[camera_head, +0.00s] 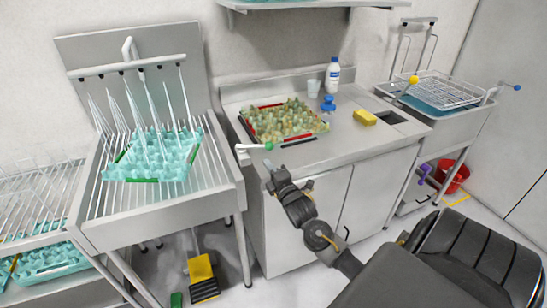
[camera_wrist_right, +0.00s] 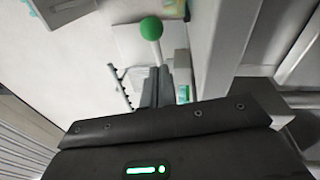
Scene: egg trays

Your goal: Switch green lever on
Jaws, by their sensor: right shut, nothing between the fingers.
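The green lever shows in the head view as a green ball (camera_head: 268,146) on a pale rod, at the right edge of the left metal washing stand. The rod lies nearly level, with the ball on its right end. My right gripper (camera_head: 269,166) is just below and in front of the ball, shut and empty. In the right wrist view the green ball (camera_wrist_right: 151,28) is just beyond the closed fingers (camera_wrist_right: 157,75), and its pale rod is partly hidden behind them. I cannot tell whether they touch. My left gripper is not in view.
The left stand holds a turquoise egg tray (camera_head: 118,170) under spray jets. A tray of egg cartons (camera_head: 318,127), a yellow sponge (camera_head: 365,117) and a white-blue bottle (camera_head: 332,76) stand on the counter. A yellow pedal (camera_head: 201,269) is on the floor below. Another stand has a yellow-knobbed lever (camera_head: 413,79).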

